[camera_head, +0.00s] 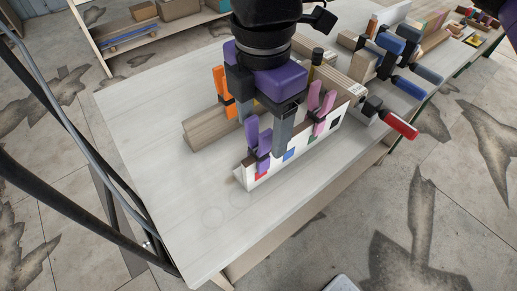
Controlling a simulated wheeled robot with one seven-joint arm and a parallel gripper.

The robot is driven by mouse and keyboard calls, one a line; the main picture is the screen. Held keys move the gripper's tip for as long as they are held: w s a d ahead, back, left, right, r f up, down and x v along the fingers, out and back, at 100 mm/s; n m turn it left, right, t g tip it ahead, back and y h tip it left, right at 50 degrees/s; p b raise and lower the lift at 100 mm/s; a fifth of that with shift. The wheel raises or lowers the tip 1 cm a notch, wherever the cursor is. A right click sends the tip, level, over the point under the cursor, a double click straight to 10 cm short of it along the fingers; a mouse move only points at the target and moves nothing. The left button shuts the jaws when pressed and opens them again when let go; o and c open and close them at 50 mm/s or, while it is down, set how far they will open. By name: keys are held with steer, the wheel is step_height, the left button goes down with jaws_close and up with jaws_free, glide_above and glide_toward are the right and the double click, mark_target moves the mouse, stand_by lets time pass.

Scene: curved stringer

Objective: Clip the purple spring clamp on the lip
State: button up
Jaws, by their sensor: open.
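No object shows between the fingers, and the right finger hides part of the strip. A pink clamp (321,104) stands toward the strip's right end. An orange clamp (224,92) stands behind, at a wooden block.
A wooden block (207,126) lies behind the strip. Bar clamps with blue (409,87) and red (402,125) handles and wood pieces crowd the table's right side. The table's (150,130) left part and front left are clear. A low shelf (140,36) stands behind.

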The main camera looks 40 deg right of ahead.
steer(key=shift+w+f, duration=0.1)
steer(key=shift+f, duration=1.6)
jaws_close()
